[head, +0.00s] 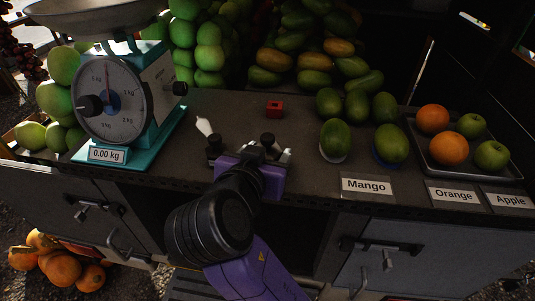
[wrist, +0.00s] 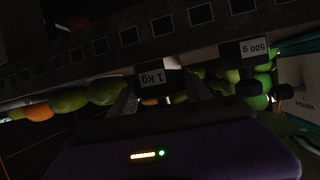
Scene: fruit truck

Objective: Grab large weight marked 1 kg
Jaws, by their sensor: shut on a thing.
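The large black weight (wrist: 155,78), with a white label reading "1 kg", sits between the two fingers of my gripper (wrist: 160,92) in the wrist view. My gripper is shut on it. In the head view the weight's dark knob (head: 267,140) shows above my gripper (head: 265,153), at the counter's front edge; its lower part is hidden by my gripper. A second black weight (wrist: 245,53), labelled "500 g", is beside it in the wrist view. Its dark knob (head: 214,142) shows left of my gripper in the head view.
A teal scale (head: 150,110) reading 0.00 kg stands left on the counter (head: 225,105). A red block (head: 274,109) and a white pointed item (head: 203,126) lie behind my gripper. Mangoes (head: 335,138) and a fruit tray (head: 425,160) are to the right.

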